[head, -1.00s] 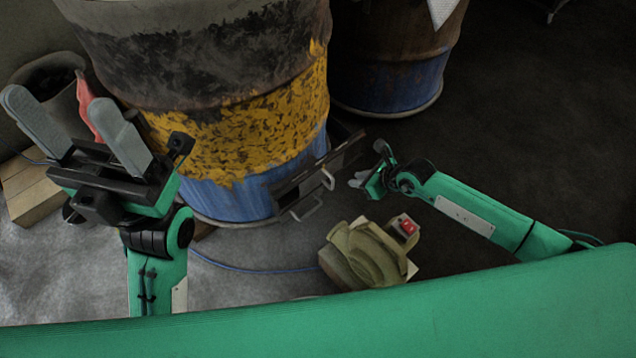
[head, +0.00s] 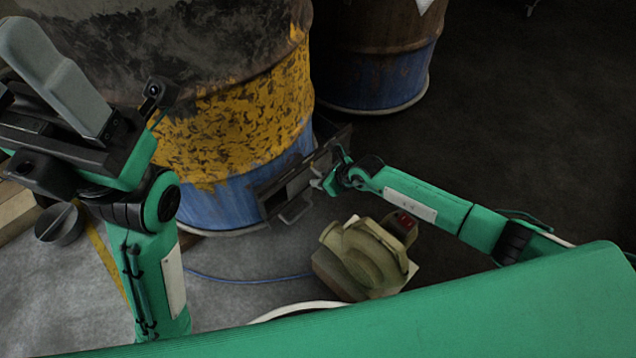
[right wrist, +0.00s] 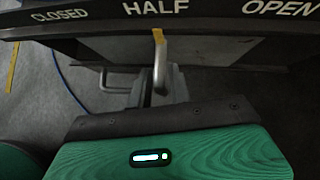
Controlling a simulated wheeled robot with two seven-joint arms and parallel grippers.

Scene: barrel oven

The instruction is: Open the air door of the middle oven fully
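The middle oven (head: 225,130) is a barrel with a dark top, worn yellow band and blue base. Its air door unit (head: 290,185) juts out low at its right side. In the right wrist view, the unit's black bar (right wrist: 215,14) reads CLOSED, HALF, OPEN. A yellow-tipped handle (right wrist: 160,58) stands by HALF. My right gripper (right wrist: 158,88) has its grey fingers close together around this handle; their contact is partly hidden. It also shows beside the unit in the head view (head: 324,183).
A second handle (right wrist: 116,86) hangs left of the gripped one. An olive blower (head: 365,255) with a red switch stands on the floor before the unit. Another barrel (head: 375,75) stands behind. Dark floor at the right is clear.

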